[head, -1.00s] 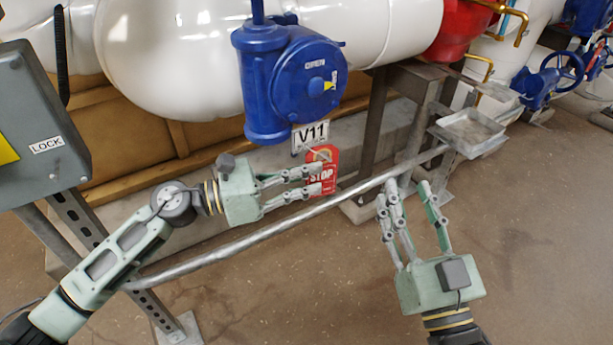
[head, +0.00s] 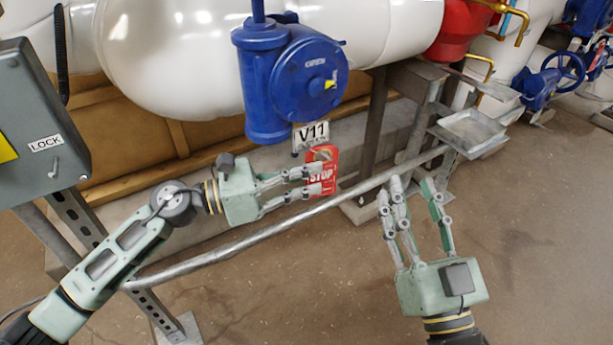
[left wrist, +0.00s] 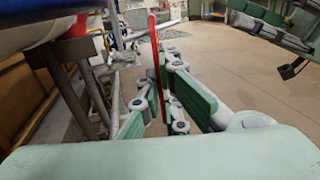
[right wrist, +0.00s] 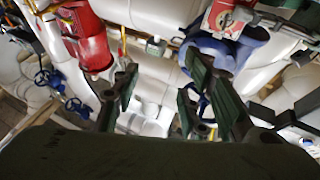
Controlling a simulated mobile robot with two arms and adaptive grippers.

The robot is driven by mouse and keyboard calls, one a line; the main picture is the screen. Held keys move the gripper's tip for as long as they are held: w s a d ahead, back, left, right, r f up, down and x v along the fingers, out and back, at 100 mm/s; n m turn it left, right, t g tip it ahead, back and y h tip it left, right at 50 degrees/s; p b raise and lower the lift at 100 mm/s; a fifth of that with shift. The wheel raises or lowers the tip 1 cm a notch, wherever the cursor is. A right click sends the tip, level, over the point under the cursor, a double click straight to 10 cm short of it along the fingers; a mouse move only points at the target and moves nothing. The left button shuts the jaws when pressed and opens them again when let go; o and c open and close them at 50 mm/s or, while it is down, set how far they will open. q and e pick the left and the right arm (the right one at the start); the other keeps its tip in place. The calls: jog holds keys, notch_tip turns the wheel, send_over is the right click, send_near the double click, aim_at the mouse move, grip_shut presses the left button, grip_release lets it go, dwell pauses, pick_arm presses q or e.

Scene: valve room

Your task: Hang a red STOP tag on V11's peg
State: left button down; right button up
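The red STOP tag (head: 322,178) is upright, just below and right of the V11 label (head: 311,134) under the blue valve housing. My left gripper (head: 318,181) has its fingers on the tag; the left wrist view shows the tag (left wrist: 155,60) edge-on between them. The right wrist view shows the tag's face (right wrist: 226,18) at the top. A small dark peg end shows under the label's left side (head: 295,153); I cannot tell whether the tag touches it. My right gripper (head: 411,182) is open and empty, to the right of the tag, near the rail.
A metal rail (head: 250,238) runs in front of the tag and below my left gripper. A grey LOCK box (head: 40,120) is at left. A small metal tray (head: 468,130) sits at the rail's right end. The blue valve (head: 290,85) and white pipes are above; open floor lies in front.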

pick_arm(q)
jog(key=shift+w+f, duration=0.1)
pick_arm(e)
jog(key=shift+s+r+t, duration=0.3)
jog(key=shift+r+t, duration=0.3)
jog(key=shift+r, duration=0.3)
jog(key=shift+r, duration=0.1)
pick_arm(q)
jog(key=c, duration=1.9)
grip_release()
jog(key=shift+o, duration=0.2)
